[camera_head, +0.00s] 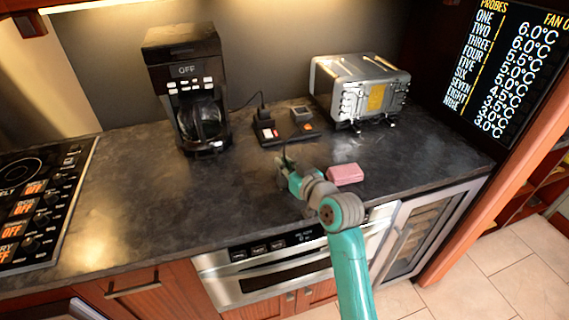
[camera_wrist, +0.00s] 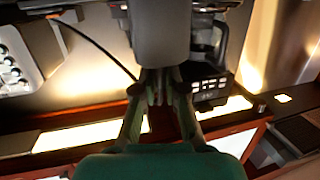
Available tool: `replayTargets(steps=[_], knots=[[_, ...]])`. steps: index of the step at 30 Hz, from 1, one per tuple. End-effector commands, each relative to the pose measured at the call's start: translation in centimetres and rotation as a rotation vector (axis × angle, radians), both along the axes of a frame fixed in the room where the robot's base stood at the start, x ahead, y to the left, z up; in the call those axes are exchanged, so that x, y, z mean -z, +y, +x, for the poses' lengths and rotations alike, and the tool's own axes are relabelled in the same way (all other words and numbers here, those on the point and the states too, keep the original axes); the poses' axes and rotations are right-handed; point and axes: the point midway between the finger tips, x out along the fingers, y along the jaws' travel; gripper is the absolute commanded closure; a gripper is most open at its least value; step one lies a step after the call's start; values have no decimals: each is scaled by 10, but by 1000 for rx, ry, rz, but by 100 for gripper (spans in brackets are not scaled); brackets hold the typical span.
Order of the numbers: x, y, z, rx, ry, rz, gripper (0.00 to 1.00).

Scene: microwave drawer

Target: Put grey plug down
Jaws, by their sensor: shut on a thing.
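My gripper (camera_head: 284,174) is low over the dark countertop, in front of the power strip (camera_head: 282,136). Its fingers also show in the wrist view (camera_wrist: 160,88), converged and shut on the grey plug. The plug is mostly hidden by the fingers, and I cannot tell whether it touches the counter. A thin black cord (camera_wrist: 105,50) runs to the fingertips in the wrist view. In the head view a dark cord (camera_head: 285,151) rises by the gripper toward the strip. A black plug (camera_head: 263,110) and a grey box (camera_head: 300,114) sit on the strip.
A pink sponge (camera_head: 345,174) lies just right of my gripper. A coffee maker (camera_head: 190,90) stands back left and a toaster (camera_head: 360,86) back right. The stove (camera_head: 45,200) is far left. Countertop (camera_head: 190,200) left of my gripper is clear.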

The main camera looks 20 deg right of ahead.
Motion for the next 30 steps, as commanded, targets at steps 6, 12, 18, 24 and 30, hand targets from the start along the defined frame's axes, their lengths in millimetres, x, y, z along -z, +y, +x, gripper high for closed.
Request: replayTargets(steps=[6,12,18,24,30], knots=[[18,0,-1,-1,33,0,70],[19,0,-1,-1,35,0,64],[14,0,-1,-1,34,0,64],[2,-6,-19,1,32,1,64],[-9,-16,-59,2,24,1,64]])
